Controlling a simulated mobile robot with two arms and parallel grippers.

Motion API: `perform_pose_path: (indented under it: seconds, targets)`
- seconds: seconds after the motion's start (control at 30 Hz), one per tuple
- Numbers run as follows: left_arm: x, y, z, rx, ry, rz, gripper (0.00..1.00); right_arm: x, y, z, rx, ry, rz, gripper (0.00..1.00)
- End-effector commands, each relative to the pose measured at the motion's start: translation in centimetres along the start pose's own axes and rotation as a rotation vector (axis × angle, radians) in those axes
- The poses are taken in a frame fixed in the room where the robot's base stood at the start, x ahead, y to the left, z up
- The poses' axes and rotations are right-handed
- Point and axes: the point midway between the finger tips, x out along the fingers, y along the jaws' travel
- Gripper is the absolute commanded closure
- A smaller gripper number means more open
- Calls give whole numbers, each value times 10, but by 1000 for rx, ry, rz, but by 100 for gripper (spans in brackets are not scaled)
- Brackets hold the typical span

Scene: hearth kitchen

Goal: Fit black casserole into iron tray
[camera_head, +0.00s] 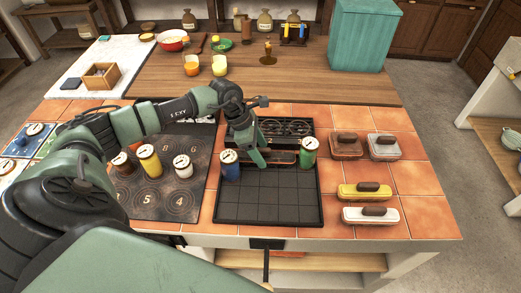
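The iron tray (265,208) is a black gridded tray near the counter's front edge, with its front cells bare. My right gripper is out of view.
Several lidded dishes, brown (346,146), grey (383,147), yellow (364,191) and white (371,215), stand on the tiles to the right. A numbered hob (160,205) with canisters lies left.

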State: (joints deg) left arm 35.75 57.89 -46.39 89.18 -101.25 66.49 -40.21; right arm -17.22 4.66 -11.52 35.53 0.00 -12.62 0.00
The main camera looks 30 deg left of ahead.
Motion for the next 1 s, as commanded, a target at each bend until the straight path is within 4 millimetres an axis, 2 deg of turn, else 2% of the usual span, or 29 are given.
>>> perform_pose_path:
  seconds: [0.27,0.37,0.7,0.83,1.0]
  targets:
    - [-6,1,0,1,0,2,36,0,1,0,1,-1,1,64]
    - [-19,2,0,1,0,4,36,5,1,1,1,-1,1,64]
    - [-90,2,0,0,-1,5,36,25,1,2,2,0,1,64]
    - [-110,1,0,0,-1,3,36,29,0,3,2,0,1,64]
    - [-121,0,0,-1,1,1,36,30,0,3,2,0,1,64]
